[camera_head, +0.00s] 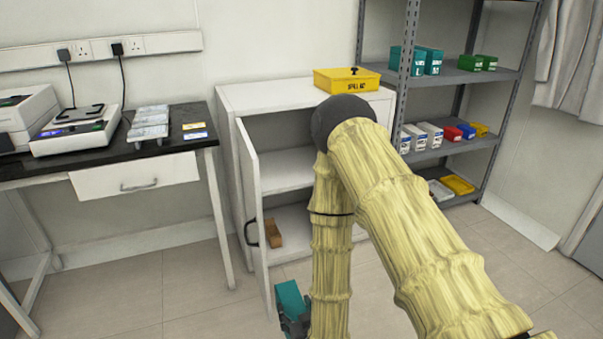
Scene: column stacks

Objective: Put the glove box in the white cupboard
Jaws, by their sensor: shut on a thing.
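A teal box (290,299), which I take to be the glove box, is at the bottom of the head view, low in front of the cupboard. My gripper (297,322) is shut on it; the fingers are mostly hidden by my arm and the frame edge. The white cupboard (226,135) stands against the wall with its door (251,200) swung open toward me on the left. Its inside shows a middle shelf (277,172) and a bottom. A brown block (273,233) lies on the bottom. The right part of the inside is hidden behind my arm.
A yellow spill kit (346,80) sits on the cupboard top. A bench (100,155) with a scale stands left. A grey rack (440,155) with teal, green, white and coloured boxes stands right. The visible middle shelf is clear. The open door borders the left of the opening.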

